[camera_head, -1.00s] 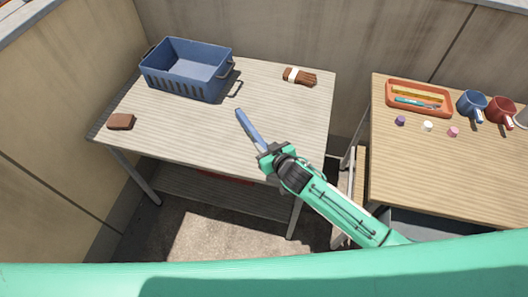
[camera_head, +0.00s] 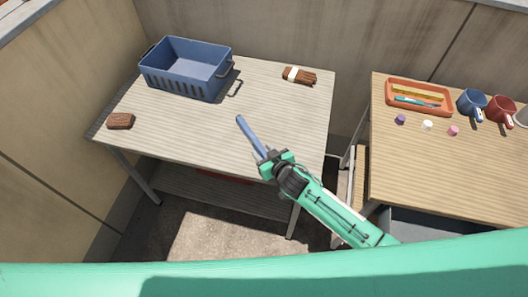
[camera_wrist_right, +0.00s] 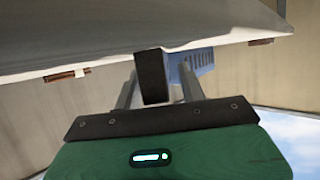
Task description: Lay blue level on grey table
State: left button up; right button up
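The blue level (camera_head: 251,136) is a slim bar over the front right part of the grey table (camera_head: 190,130). My right gripper (camera_head: 267,159) is shut on its near end, and its far end points up and left toward the back of the table. I cannot tell whether the level touches the tabletop. In the right wrist view the tabletop (camera_wrist_right: 110,50) shows very close to the gripper, across the top of the picture. A dark block (camera_wrist_right: 152,77) sits between the finger rods there; I cannot tell if it is the level's end. My left gripper is out of view.
A blue basket (camera_head: 180,75) stands at the table's back left. A brown block (camera_head: 120,121) lies at the left edge, a banded brown bundle (camera_head: 299,76) at the back right. The table's middle is clear. A wooden table (camera_head: 450,165) at right holds an orange tray (camera_head: 420,108) and mugs (camera_head: 472,103).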

jog(key=shift+r, duration=0.15)
jog(key=v, duration=1)
jog(key=shift+s+d, duration=0.25)
jog(key=shift+s, duration=0.1)
jog(key=shift+s+d+r, duration=0.25)
jog(key=shift+s+r, duration=0.1)
jog(key=shift+s, duration=0.1)
jog(key=shift+s, duration=0.1)
